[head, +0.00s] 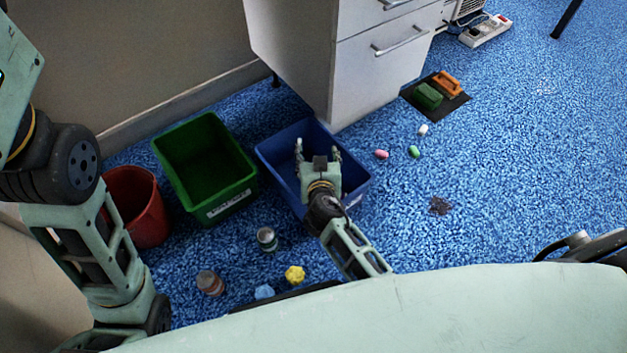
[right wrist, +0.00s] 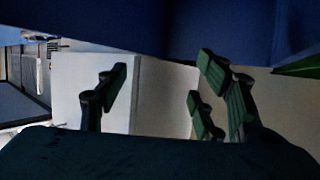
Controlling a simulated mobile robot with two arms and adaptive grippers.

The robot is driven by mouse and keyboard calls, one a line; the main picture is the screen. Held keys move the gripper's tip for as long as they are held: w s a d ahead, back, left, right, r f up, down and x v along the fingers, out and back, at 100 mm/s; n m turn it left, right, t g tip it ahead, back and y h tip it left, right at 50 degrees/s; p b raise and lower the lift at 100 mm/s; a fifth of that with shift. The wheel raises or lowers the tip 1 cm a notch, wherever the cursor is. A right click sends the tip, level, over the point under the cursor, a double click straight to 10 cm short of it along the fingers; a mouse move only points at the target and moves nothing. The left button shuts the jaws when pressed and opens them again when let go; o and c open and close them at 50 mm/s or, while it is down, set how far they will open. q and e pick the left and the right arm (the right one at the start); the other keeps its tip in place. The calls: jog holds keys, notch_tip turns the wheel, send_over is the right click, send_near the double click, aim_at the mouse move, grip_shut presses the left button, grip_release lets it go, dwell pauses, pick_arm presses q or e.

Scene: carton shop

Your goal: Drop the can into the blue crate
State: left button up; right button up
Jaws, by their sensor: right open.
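The blue crate (head: 270,160) stands on the floor in the middle of the head view, in front of the white cabinet. My right gripper (head: 318,150) is over the crate and hides part of its inside. It is open, and in the right wrist view its fingers (right wrist: 163,85) are spread with nothing between them. Blue crate surface (right wrist: 230,30) fills the top of that view. A silvery can-like item (head: 267,239) and a brown-grey one (head: 210,284) stand on the floor; I cannot tell which is the can. I see no can in the crate's visible part. My left gripper is out of view.
A green crate (head: 176,155) and a red bin (head: 150,220) stand left of the blue crate. A white drawer cabinet (head: 300,60) stands behind it. Small pink, green and white items (head: 413,151) lie to the right. Yellow (head: 294,274) and blue (head: 264,292) pieces lie in front.

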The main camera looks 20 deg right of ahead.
jog(key=v, duration=1.1)
